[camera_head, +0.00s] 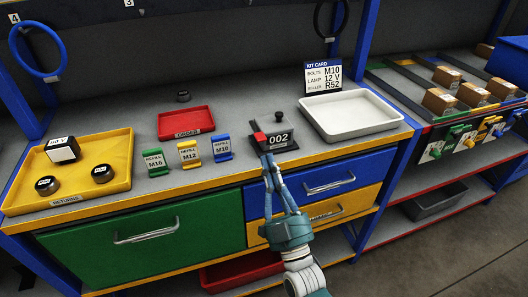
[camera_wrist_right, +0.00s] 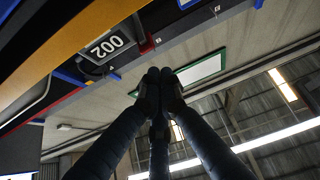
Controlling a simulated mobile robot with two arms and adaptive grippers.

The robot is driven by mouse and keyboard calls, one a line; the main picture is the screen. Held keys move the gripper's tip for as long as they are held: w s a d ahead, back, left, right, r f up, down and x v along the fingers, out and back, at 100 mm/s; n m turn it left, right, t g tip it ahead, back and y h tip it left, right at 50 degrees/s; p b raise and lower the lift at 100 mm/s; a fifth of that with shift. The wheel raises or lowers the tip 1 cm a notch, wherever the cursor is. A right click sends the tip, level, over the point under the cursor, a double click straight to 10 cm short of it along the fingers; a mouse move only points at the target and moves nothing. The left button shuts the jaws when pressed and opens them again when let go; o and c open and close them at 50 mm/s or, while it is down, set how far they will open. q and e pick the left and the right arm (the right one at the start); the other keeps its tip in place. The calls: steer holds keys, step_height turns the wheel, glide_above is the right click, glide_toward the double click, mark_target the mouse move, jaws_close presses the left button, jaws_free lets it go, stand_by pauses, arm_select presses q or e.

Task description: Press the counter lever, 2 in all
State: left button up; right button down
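The counter (camera_head: 280,138) is a dark box at the front of the workbench, and its display reads 002. It also shows upside down in the right wrist view (camera_wrist_right: 104,48). Its red lever (camera_head: 260,137) is on the box's left side in the head view and also shows in the right wrist view (camera_wrist_right: 147,46). My right gripper (camera_head: 267,157) comes up from below, with its fingertips just in front of the counter and lever. Its fingertips meet in the right wrist view (camera_wrist_right: 158,76), with nothing seen between them. Whether they touch the lever is unclear. My left gripper is out of view.
Green, yellow and blue refill holders (camera_head: 189,152) stand left of the counter. A white tray (camera_head: 398,121) is close on its right. A red order tray (camera_head: 186,110) lies behind, and a yellow returns tray (camera_head: 117,178) holds several items.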

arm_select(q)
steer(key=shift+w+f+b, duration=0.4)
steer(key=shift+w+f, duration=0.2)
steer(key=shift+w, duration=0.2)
arm_select(e)
steer(key=shift+w+f+v, duration=0.1)
steer(key=shift+f+v, duration=0.05)
steer(key=shift+v, duration=0.9)
steer(key=shift+w+f+v, duration=0.1)
steer(key=shift+f+v, duration=0.05)
steer(key=shift+v, duration=0.9)
